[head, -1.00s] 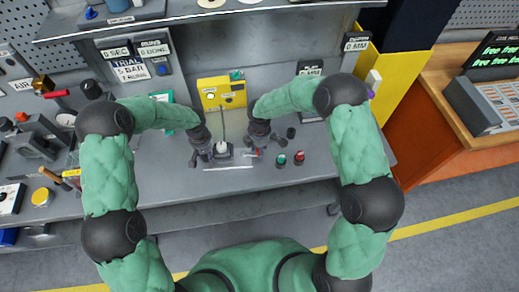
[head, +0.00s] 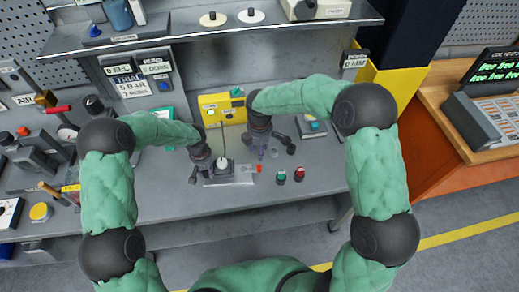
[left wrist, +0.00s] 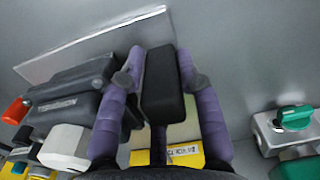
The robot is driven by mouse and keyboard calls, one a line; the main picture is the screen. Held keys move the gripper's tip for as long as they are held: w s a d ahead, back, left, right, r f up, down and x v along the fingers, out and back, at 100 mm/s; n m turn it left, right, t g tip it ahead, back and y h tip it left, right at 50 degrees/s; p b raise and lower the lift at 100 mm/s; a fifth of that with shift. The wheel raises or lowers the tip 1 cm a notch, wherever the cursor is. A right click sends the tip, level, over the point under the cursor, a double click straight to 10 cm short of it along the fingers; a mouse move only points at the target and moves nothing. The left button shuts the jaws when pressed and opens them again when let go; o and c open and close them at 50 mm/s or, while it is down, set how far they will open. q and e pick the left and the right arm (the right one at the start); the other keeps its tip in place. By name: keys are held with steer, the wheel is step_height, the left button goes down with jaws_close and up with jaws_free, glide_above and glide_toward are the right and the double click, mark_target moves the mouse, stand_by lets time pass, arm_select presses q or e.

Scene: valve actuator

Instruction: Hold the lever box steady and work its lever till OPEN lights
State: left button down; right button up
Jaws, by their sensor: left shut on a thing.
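The lever box (head: 222,164) is a small dark box with a pale knob-like part on top, on the bench in front of a yellow box. An orange tip (head: 258,168) sticks out at its right; it also shows at the left edge in the left wrist view (left wrist: 15,110). My left gripper (head: 203,170) is at the box's left side. In the left wrist view its purple fingers are closed on a dark block (left wrist: 160,90) beside the labelled dark body (left wrist: 70,100). My right gripper (head: 266,148) is behind the orange tip, apart from it, fingers spread and empty. I cannot read any OPEN light.
The yellow box (head: 221,106) stands behind. Green (head: 281,176) and red (head: 299,175) buttons stand right of the box. A metal box with a green knob (left wrist: 293,117) shows in the left wrist view. A shelf (head: 220,37) overhangs the bench. Tools lie at left.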

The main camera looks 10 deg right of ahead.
arm_select(q)
steer(key=c, duration=0.8)
jaws_free()
